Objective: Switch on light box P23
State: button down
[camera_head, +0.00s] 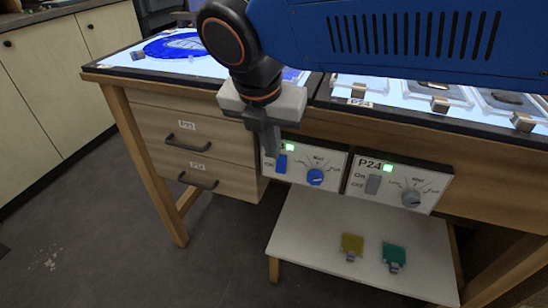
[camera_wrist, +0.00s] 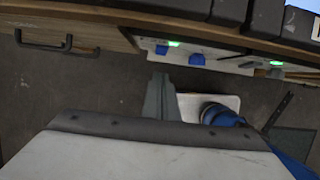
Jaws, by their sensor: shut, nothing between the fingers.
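The left control panel (camera_head: 331,171) is white, with a blue rocker switch (camera_head: 282,163), a blue knob (camera_head: 316,177) and a lit green lamp (camera_head: 290,147). Its label is mostly hidden behind my gripper, with only a "3" showing. My gripper (camera_head: 271,148) is shut and empty, in front of the panel's left end, close to the switch. In the wrist view, the shut fingers (camera_wrist: 160,84) are below the blue switch (camera_wrist: 162,50) and apart from it in the picture. The light surface (camera_head: 127,60) above the drawers glows.
The P24 panel (camera_head: 437,188) to the right has a grey switch, a grey knob and a lit green lamp. Drawers with dark handles (camera_head: 187,145) are at the left. A low white shelf (camera_head: 310,235) below holds a yellow (camera_head: 352,244) and a green piece (camera_head: 394,256).

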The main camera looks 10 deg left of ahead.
jog(key=r, duration=0.5)
jog(key=shift+s+r, duration=0.25)
jog(key=shift+r, duration=0.05)
